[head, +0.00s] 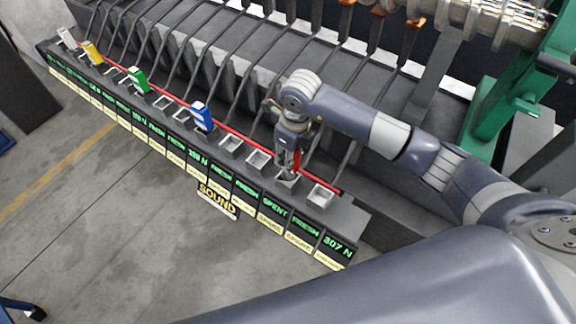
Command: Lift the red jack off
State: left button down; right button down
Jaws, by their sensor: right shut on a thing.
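The red jack (296,160) is a small upright red piece over a square pocket near the right end of the long grey rack (347,220). My right gripper (288,165) points down onto it and is shut on it. The fingers hide much of the jack, and I cannot tell whether its foot is still in the pocket. My left gripper is not in the head view.
A blue jack (202,117), a green jack (138,79), a yellow jack (92,53) and a pale jack (67,38) stand along the rack to the left. Empty pockets lie between. Dark sloping bars rise behind the rack. A green frame (520,95) stands at right.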

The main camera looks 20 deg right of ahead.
jog(key=shift+r+p, duration=2.4)
jog(key=shift+r, duration=1.9)
